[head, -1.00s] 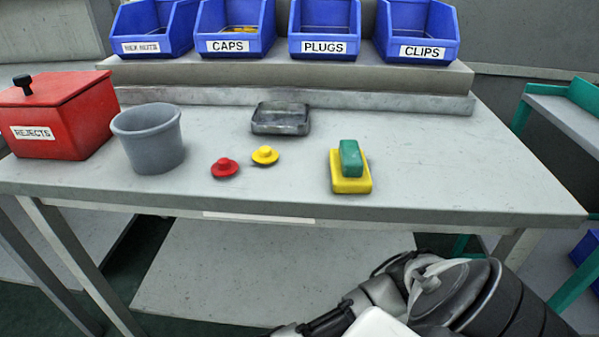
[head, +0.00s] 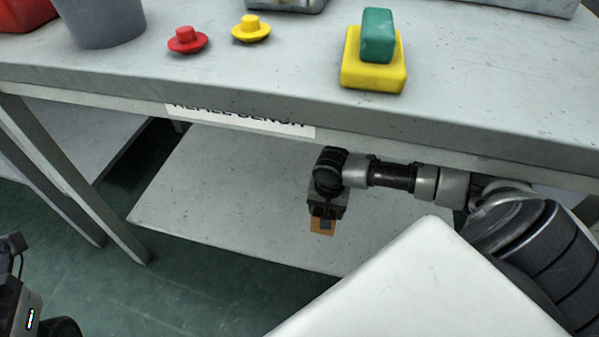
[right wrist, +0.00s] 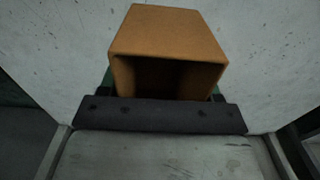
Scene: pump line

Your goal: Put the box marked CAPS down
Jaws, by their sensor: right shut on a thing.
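My right gripper (head: 323,212) points down in front of the bench, below the level of its top, and is shut on a small orange-brown box (head: 322,228). In the right wrist view the box (right wrist: 168,38) stands out beyond the dark gripper bar (right wrist: 160,115), with a dark, shadowed face towards the camera. No CAPS marking is legible on it. I cannot tell whether it touches anything below. My left gripper is not clearly in view.
The bench top (head: 240,85) holds a red cap (head: 187,40), a yellow cap (head: 250,30), a green block (head: 377,36) on a yellow block (head: 372,75), and a grey bucket (head: 103,22). A grey lower shelf (head: 230,200) lies beneath and looks clear.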

